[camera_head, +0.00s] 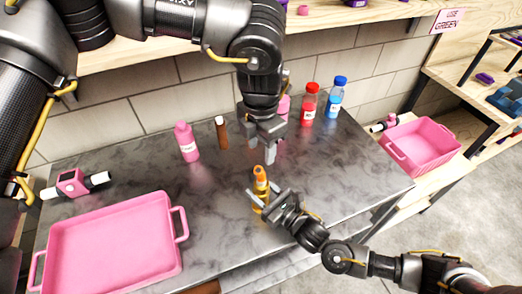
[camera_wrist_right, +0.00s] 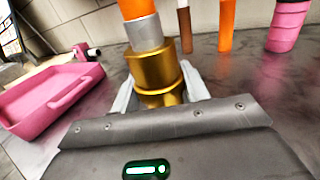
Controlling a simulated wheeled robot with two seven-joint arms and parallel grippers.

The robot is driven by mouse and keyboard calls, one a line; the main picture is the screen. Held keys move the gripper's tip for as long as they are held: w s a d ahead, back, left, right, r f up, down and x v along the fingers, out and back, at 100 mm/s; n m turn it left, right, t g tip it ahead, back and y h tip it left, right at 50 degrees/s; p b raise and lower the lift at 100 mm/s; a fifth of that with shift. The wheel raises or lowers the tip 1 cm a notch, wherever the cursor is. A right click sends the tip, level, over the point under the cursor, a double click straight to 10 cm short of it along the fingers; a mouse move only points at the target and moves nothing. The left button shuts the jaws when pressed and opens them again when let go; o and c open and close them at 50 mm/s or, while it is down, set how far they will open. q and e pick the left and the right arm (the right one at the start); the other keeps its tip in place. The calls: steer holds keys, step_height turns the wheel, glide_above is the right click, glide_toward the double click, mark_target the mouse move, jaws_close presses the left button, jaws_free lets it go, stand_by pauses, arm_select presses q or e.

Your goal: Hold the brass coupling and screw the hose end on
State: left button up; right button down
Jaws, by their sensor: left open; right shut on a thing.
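The brass coupling (camera_wrist_right: 152,68) is upright between the fingers of my right gripper (camera_head: 263,201), which is shut on it above the grey counter. The coupling also shows in the head view (camera_head: 259,199). The orange hose end (camera_wrist_right: 132,9), with a silver collar (camera_wrist_right: 143,30), stands on top of the coupling in the right wrist view. I cannot tell how tightly they are joined. The orange part also shows in the head view (camera_head: 260,173). My left gripper (camera_head: 262,152) points down just above the hose end, open and apart from it.
A pink tray (camera_head: 165,262) fills the counter's front left, with a pink and white fitting (camera_head: 72,183) behind it. A pink bottle (camera_head: 186,142), a brown cylinder (camera_head: 221,131), a red bottle (camera_head: 309,105) and a blue bottle (camera_head: 335,98) stand at the back.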

steer(key=c, duration=0.7)
jaws_free()
steer(key=shift+o, duration=0.2)
arm_select(q)
steer(key=shift+f, duration=0.1)
arm_select(e)
steer(key=shift+s+d, duration=0.2)
arm_select(q)
step_height(320, 180, down, 2)
steer(key=shift+f+b, duration=0.1)
steer(key=shift+b, duration=1)
arm_select(e)
steer(key=v, duration=1)
steer(key=shift+d, duration=0.1)
steer(key=shift+r, duration=0.1)
steer(key=shift+s, duration=0.1)
